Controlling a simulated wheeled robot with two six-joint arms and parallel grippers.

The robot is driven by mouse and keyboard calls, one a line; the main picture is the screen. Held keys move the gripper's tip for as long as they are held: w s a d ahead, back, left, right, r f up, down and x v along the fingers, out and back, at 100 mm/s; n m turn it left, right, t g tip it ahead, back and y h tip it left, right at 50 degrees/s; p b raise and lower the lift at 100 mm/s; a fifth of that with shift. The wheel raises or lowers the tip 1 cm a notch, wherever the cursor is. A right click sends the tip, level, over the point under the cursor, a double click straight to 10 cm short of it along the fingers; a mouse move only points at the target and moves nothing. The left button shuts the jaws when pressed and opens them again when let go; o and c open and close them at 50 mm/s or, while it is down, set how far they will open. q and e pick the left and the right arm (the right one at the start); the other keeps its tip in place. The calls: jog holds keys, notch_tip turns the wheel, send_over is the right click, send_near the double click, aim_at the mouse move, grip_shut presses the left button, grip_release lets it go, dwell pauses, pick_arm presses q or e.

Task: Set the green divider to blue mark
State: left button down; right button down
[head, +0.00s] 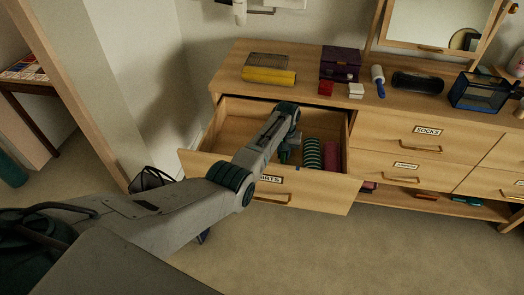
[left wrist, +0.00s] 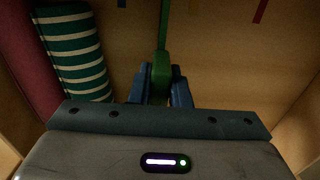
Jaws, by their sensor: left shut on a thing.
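The green divider (left wrist: 163,40) stands between the two blue fingers of my left gripper (left wrist: 164,92), which is shut on it in the left wrist view. The divider is mostly hidden there. My right gripper is out of view.
The open drawer (head: 233,117) holds a green-and-white striped roll (head: 313,155) and a dark red roll (head: 331,157), right of my gripper in the head view. The dresser top carries a purple box (head: 341,63), a yellow roll (head: 268,76) and other items.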

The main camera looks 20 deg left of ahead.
pick_arm(q)
jog(key=shift+w+d+b, duration=0.2)
jog(key=shift+w+d, duration=0.05)
jog(key=shift+d, duration=0.7)
jog(key=shift+w+d+b, duration=0.25)
jog(key=shift+d, duration=0.75)
jog(key=shift+w+d+b, duration=0.2)
jog(key=shift+w+d, duration=0.05)
jog(key=shift+d, duration=0.7)
jog(key=c, duration=1.4)
grip_release()
jog(key=shift+o, duration=0.2)
notch_tip(320, 180, up, 11)
